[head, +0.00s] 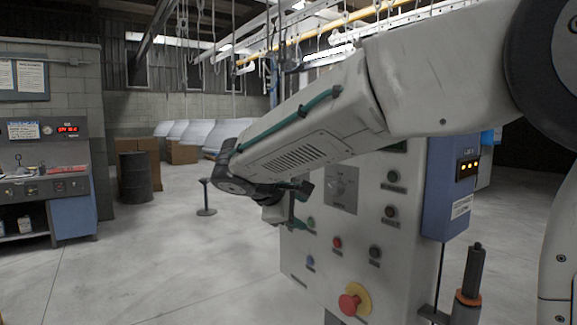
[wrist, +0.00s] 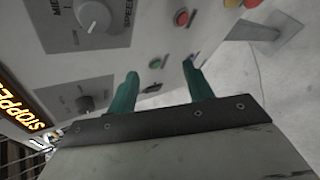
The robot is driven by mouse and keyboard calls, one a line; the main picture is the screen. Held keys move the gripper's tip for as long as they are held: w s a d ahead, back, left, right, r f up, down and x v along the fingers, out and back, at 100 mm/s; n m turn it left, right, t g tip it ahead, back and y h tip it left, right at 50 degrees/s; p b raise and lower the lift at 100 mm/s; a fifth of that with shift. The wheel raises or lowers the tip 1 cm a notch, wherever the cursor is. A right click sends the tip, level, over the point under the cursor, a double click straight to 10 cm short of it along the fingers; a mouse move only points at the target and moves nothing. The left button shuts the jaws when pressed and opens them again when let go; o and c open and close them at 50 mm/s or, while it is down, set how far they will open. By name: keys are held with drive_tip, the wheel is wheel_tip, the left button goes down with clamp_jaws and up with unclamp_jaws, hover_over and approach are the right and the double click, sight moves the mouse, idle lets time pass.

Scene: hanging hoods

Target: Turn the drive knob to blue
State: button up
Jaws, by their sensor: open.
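The grey control panel (head: 345,225) stands in front of me. In the wrist view, a large grey knob (wrist: 93,15) sits on a plate marked SPEED, and a smaller dark knob (wrist: 85,103) sits on another dark plate. I cannot read which is the drive knob, nor see a blue mark for it. In the head view one knob plate (head: 341,188) shows at the upper panel. My gripper (wrist: 160,70) is open and empty, with green fingers apart in front of the panel. In the head view it (head: 302,207) is at the panel's left edge, partly hidden by my arm.
Several buttons are on the panel, including a red one (head: 337,243) and a blue one (head: 310,262). A red emergency stop (head: 354,300) is low down. A lit STOPPED sign (wrist: 22,97) is at left. A black post (head: 206,197) stands on open floor behind.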

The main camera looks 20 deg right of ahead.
drive_tip(key=w+a+r+n+t+h, duration=0.2)
drive_tip(key=w+a+r+n+t, duration=0.25)
drive_tip(key=w+r, duration=0.45)
drive_tip(key=r+x, duration=0.1)
drive_tip(key=x, duration=0.7)
drive_tip(key=shift+d+m, duration=0.35)
drive_tip(key=shift+m, duration=0.1)
drive_tip(key=shift+f, duration=0.1)
drive_tip(key=c, duration=1)
